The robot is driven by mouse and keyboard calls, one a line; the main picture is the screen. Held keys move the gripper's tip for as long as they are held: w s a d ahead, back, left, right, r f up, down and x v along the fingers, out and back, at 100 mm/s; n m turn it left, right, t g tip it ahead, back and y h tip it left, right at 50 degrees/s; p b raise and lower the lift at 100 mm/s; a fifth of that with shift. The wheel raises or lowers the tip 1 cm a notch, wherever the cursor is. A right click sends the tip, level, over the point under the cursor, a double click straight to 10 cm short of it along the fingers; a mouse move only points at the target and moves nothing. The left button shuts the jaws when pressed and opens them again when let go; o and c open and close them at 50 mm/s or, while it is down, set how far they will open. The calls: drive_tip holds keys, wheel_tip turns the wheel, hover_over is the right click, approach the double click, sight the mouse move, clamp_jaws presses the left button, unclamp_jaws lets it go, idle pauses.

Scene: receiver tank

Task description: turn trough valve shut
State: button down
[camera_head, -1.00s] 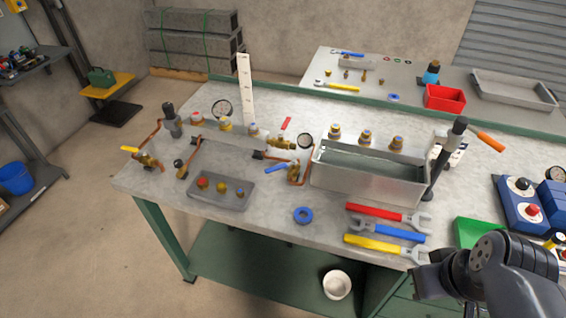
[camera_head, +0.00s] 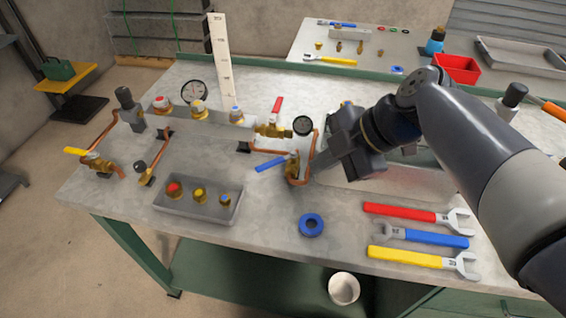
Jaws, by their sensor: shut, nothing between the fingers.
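A brass valve (camera_head: 293,167) with a blue lever (camera_head: 271,163) sits on copper piping just left of the metal trough (camera_head: 440,186). Its lever points left and slightly down in the picture. I take it for the trough valve; no label is readable. My gripper (camera_head: 317,167) is shut and empty, right beside the valve's pipe and in front of the trough's left end. Whether it touches the pipe I cannot tell. My arm hides much of the trough.
A red-lever valve (camera_head: 274,128) and a gauge (camera_head: 303,125) stand just behind. A yellow-lever valve (camera_head: 93,160) is at the left. A grey tray (camera_head: 198,206) with several fittings, a blue ring (camera_head: 311,225) and a red wrench (camera_head: 405,213) lie in front.

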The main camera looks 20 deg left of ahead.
sight(277, 161)
drive_tip(key=x, duration=0.9)
drive_tip(key=shift+s, duration=0.1)
drive_tip(key=shift+w+a+f+p, duration=0.15)
drive_tip(key=shift+w+a+p, duration=0.1)
drive_tip(key=shift+w+a, duration=0.3)
drive_tip(key=shift+w+a+f+p, duration=0.2)
drive_tip(key=shift+w+a, duration=0.2)
drive_tip(key=shift+a, duration=0.3)
drive_tip(key=shift+w+a, duration=0.45)
drive_tip(key=shift+a, duration=0.05)
